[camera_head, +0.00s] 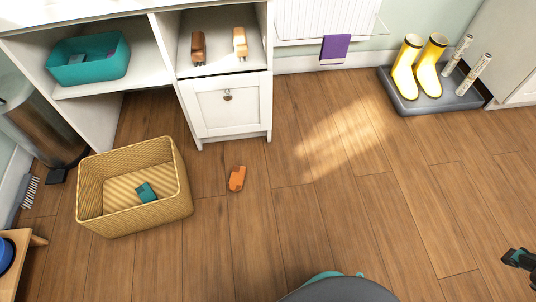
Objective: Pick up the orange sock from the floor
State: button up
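The orange sock (237,179) lies on the wooden floor, just right of the wicker basket and in front of the white cabinet. It is apart from both. My gripper (512,258) shows only in part at the lower right edge, dark with teal on it. It is far to the right of the sock, with bare floor between them. Its fingers are small and partly cut off, so I cannot tell whether they are open or shut.
A wicker basket (183,207) holds a teal item (146,192). A white drawer cabinet (252,108) stands behind the sock, with two orange-brown items on its shelf. Yellow boots (428,68) stand on a grey tray (461,98) at upper right. The central and right floor is clear.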

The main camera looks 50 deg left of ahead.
aim_at(236, 183)
jog(key=i, duration=0.9)
jog(key=u, duration=4.25)
